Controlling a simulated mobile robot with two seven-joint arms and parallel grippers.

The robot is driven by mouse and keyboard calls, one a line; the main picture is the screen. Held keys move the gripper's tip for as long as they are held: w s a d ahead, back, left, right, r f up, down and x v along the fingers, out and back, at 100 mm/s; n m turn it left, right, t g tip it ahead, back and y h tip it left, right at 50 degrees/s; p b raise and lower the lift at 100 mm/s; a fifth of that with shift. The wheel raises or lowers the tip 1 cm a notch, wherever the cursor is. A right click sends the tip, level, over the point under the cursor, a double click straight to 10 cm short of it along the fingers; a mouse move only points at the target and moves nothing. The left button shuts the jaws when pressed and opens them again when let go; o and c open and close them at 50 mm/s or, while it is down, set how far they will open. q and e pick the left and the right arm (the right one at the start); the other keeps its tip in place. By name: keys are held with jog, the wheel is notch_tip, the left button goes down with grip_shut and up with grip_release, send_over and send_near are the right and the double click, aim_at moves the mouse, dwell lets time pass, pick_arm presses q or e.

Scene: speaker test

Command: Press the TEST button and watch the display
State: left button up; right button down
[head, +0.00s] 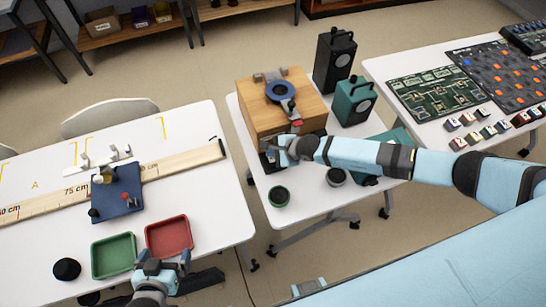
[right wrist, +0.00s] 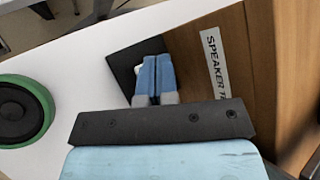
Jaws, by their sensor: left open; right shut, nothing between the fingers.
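A wooden box (head: 252,112) stands on the middle white table; in the right wrist view its side (right wrist: 262,50) carries a partly cut-off label (right wrist: 215,62) starting "SPEAKER T". My right gripper (head: 272,152) is shut and empty at the box's front. In the right wrist view its fingers (right wrist: 155,68) are in front of a dark panel (right wrist: 132,55) on the box, hiding part of it; I cannot tell whether they touch. I cannot make out the TEST button or any display reading. My left gripper (head: 163,262) is open and empty beside the trays on the left table.
A blue ring clamp (head: 281,91) sits on the box. Green (head: 113,256) and red (head: 168,237) trays are left.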

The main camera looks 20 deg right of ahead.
aim_at(273, 159)
jog(key=shift+f, duration=0.1)
jog(key=shift+f+b, duration=0.3)
jog(key=shift+b, duration=0.15)
jog(key=shift+f+b, duration=0.4)
jog(key=shift+f, duration=0.1)
dwell(0.4)
jog(key=shift+r, duration=0.15)
dwell(0.3)
jog(key=shift+r+p, duration=0.65)
jog(key=shift+r, duration=0.15)
jog(key=shift+r+p, duration=1.9)
jog(key=shift+r, duration=0.6)
